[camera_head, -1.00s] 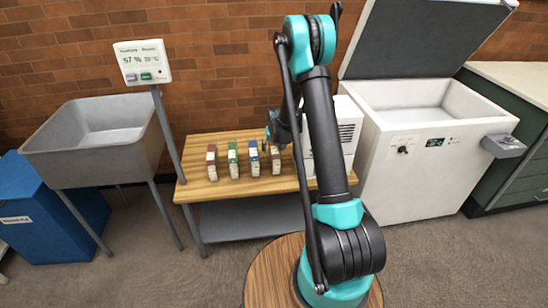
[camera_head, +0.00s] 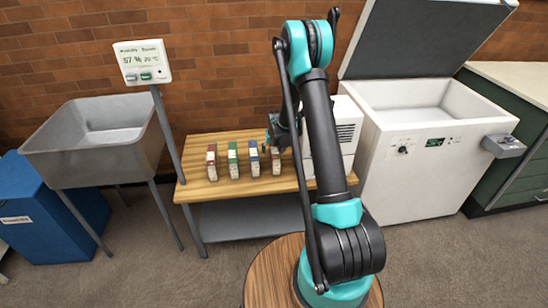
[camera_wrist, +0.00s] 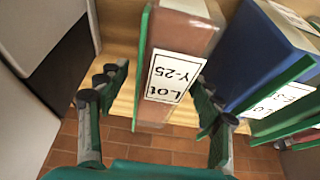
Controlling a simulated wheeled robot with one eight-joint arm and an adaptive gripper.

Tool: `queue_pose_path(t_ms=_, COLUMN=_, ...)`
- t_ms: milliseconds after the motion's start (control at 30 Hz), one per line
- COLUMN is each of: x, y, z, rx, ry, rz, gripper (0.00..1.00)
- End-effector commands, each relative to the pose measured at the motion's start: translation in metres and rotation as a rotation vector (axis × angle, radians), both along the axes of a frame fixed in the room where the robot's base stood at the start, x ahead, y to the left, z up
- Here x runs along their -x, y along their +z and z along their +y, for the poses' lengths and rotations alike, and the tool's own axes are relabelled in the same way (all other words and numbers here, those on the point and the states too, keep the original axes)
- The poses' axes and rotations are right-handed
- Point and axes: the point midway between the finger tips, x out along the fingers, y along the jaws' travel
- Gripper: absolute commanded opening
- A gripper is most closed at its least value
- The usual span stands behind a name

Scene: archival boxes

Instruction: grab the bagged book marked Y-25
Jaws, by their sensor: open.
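The bagged book marked Y-25 (camera_wrist: 172,78) is reddish brown with a white label that reads "Lot Y-25" upside down in the wrist view. In the head view it is the rightmost book (camera_head: 276,164) in the row on the wooden table. My gripper (camera_wrist: 158,88) is open, with one finger on each side of the book's labelled face. A gap shows on the left; on the right the finger is close to the book, and I cannot tell if it touches. In the head view my gripper is small and partly hidden by my arm.
A blue book (camera_wrist: 262,58) stands close beside the right finger, with a green one (camera_wrist: 290,122) beyond it. In the head view more books stand left on the wooden table (camera_head: 205,142). A white machine (camera_head: 350,130) stands close on the right; a grey sink (camera_head: 100,140) is at left.

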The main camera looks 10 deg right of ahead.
Motion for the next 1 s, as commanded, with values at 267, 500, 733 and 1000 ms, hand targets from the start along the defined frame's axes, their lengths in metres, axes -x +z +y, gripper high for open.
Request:
queue_pose_path(t_ms=267, x=-0.0001, y=-0.0002, z=0.0000, rx=0.000, ry=0.000, rz=0.000, gripper=0.58)
queue_pose_path(t_ms=500, x=-0.0002, y=-0.0001, z=0.0000, rx=0.000, ry=0.000, rz=0.000, gripper=0.28)
queue_pose_path(t_ms=733, x=-0.0002, y=-0.0001, z=0.0000, rx=0.000, ry=0.000, rz=0.000, gripper=0.00)
queue_pose_path(t_ms=1000, x=-0.0002, y=0.0002, z=0.0000, rx=0.000, ry=0.000, rz=0.000, gripper=0.00)
